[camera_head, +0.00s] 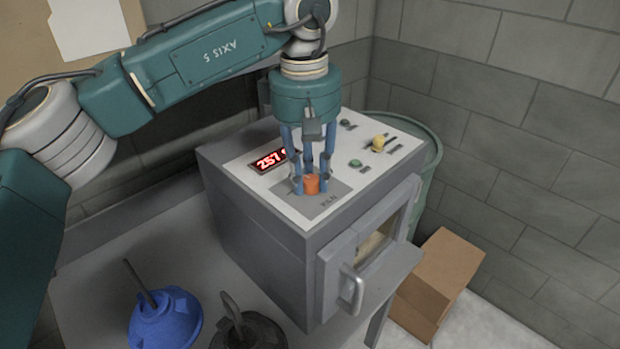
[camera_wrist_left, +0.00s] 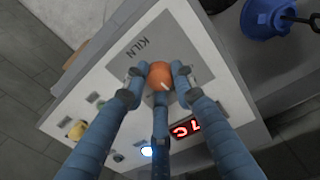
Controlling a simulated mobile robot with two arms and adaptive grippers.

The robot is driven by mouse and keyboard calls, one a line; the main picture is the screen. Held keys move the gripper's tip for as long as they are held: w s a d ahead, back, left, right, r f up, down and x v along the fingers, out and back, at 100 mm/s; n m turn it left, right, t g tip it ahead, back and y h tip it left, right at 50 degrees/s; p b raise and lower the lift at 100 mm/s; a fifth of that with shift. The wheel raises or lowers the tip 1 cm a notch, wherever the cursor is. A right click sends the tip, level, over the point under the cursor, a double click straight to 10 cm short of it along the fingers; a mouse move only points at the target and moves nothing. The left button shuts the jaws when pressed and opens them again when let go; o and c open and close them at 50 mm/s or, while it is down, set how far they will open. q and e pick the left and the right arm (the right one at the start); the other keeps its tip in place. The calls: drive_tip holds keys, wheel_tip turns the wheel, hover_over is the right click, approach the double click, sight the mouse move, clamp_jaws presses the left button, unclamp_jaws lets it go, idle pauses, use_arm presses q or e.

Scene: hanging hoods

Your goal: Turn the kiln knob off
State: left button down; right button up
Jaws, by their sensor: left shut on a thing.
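The kiln (camera_head: 262,219) is a grey box with a light control panel on top, standing on a grey table. Its orange knob (camera_head: 312,184) sits on a dark plate marked KILN. My left gripper (camera_head: 312,186) comes down from above with its blue fingers around the knob, shut on it. In the left wrist view the orange knob (camera_wrist_left: 160,75) shows between the fingertips, with a small pale mark on its top. A red lit display (camera_head: 270,160) is beside the fingers on the panel; its digits are partly covered. My right gripper is not in view.
A yellow knob (camera_head: 378,143) and small green buttons (camera_head: 355,163) are on the same panel. A blue hood-like object (camera_head: 165,322) and a black one (camera_head: 250,333) are on the table in front. A cardboard box (camera_head: 440,280) and a green drum (camera_head: 428,165) stand at right.

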use_arm(q)
drive_tip(key=n+b, duration=0.1)
drive_tip(key=n, duration=0.4)
drive_tip(key=shift+n, duration=0.3)
drive_tip(key=n+b, duration=0.1)
drive_tip(key=n, duration=0.2)
drive_tip(key=shift+d, duration=0.1)
drive_tip(key=shift+n, duration=1.4)
drive_tip(key=shift+r, duration=0.1)
drive_tip(key=c, duration=1.6)
unclamp_jaws()
drive_tip(key=shift+o, duration=0.8)
drive_tip(key=shift+d, duration=0.1)
